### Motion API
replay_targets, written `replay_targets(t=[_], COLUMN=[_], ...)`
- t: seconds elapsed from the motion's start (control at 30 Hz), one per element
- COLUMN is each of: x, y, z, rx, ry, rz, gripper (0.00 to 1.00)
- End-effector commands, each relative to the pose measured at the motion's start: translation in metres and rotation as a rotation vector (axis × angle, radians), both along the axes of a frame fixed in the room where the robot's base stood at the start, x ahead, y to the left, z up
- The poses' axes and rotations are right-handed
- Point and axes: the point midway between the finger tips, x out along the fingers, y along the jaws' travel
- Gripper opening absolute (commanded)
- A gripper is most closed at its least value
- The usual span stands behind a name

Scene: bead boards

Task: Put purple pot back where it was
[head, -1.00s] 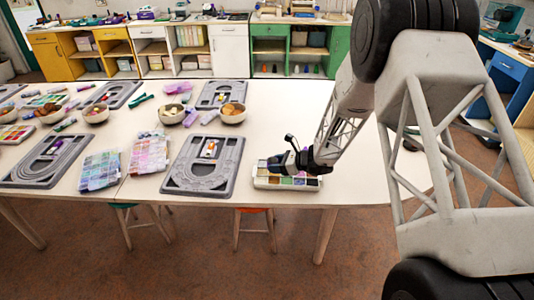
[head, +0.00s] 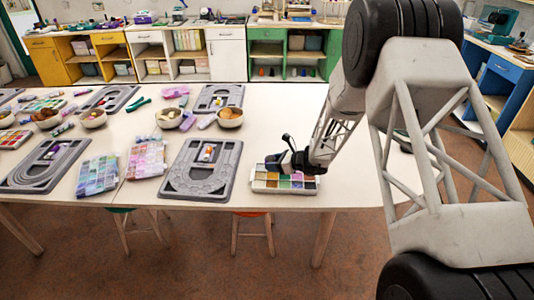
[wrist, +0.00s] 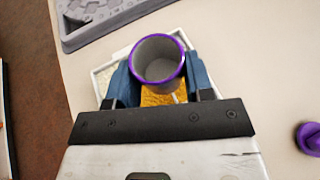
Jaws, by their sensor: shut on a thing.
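The purple pot (wrist: 158,64) is an open cup with a purple rim and a grey inside that looks empty. My gripper (wrist: 160,80) is shut on it, with one blue finger on each side. In the wrist view the pot is above a white tray (wrist: 103,70) with a yellow-orange compartment below it; I cannot tell whether they touch. In the head view my gripper (head: 287,161) is over the back part of the tray (head: 285,191), which has several coloured compartments. The pot is hard to make out there.
A grey bead board (head: 168,187) lies left of the tray, and its edge shows in the wrist view (wrist: 68,45). A purple object (wrist: 310,138) is at the right of the wrist view. Bead boxes, bowls and more boards fill the left; the table's front edge is close.

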Motion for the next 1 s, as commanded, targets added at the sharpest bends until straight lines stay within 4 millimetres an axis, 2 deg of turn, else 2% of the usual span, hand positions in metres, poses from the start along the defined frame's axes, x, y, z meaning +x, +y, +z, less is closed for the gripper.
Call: replay_targets(t=[0.7, 0.83, 1.0], x=[0.105, 0.117, 0.122], y=[0.022, 0.024, 0.025], z=[-0.010, -0.011, -0.011], rx=[0.000, -0.001, 0.000], ry=[0.000, -0.001, 0.000], rz=[0.001, 0.002, 0.001], gripper=[0.25, 0.25, 0.25])
